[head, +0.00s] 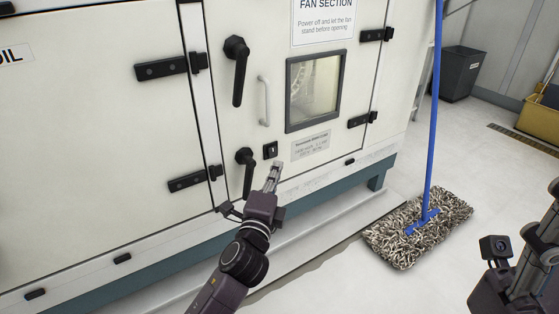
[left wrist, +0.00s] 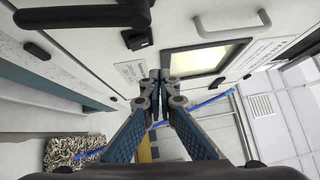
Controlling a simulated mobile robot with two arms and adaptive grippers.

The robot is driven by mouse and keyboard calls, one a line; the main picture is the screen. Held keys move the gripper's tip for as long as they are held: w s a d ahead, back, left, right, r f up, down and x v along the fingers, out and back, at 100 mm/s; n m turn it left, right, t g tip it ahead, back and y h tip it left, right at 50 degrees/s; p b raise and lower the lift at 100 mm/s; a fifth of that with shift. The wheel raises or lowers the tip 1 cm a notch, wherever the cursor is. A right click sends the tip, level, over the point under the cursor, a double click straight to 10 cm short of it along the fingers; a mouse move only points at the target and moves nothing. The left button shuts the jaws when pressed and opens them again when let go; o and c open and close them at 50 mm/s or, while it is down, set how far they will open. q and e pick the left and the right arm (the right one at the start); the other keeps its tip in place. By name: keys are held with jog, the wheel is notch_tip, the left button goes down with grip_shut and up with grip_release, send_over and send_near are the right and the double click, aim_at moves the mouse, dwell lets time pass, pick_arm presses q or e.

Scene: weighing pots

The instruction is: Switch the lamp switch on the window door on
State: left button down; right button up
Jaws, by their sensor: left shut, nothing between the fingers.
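The lamp switch (head: 270,150) is a small black box with a light mark, low on the cream window door (head: 275,100), left of the nameplate (head: 310,146). It also shows in the left wrist view (left wrist: 137,39). My left gripper (head: 276,166) is shut and empty, its fingertips just below and right of the switch in the head view. In the left wrist view, the closed fingertips (left wrist: 158,76) lie beside the nameplate, apart from the switch in the picture. The door's window (head: 314,90) looks pale yellow inside. My right gripper (head: 535,225) is partly cut off at the right edge.
Two black lever handles (head: 237,70) (head: 246,172) and a pale grab handle (head: 264,100) stick out near the switch. A mop (head: 420,225) with a blue pole stands right of the cabinet. A dark bin (head: 463,73) stands farther back. Floor between is clear.

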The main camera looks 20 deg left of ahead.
pick_arm(q)
jog(key=shift+s+d+r+p, duration=0.1)
jog(key=shift+s+r+p, duration=0.1)
jog(key=shift+s, duration=0.7)
jog(key=shift+s+d+r+p, duration=0.1)
jog(key=shift+s+p, duration=0.15)
jog(key=shift+s, duration=0.6)
jog(key=shift+s+d+r+p, duration=0.1)
jog(key=shift+s+p, duration=0.1)
jog(key=shift+s, duration=0.7)
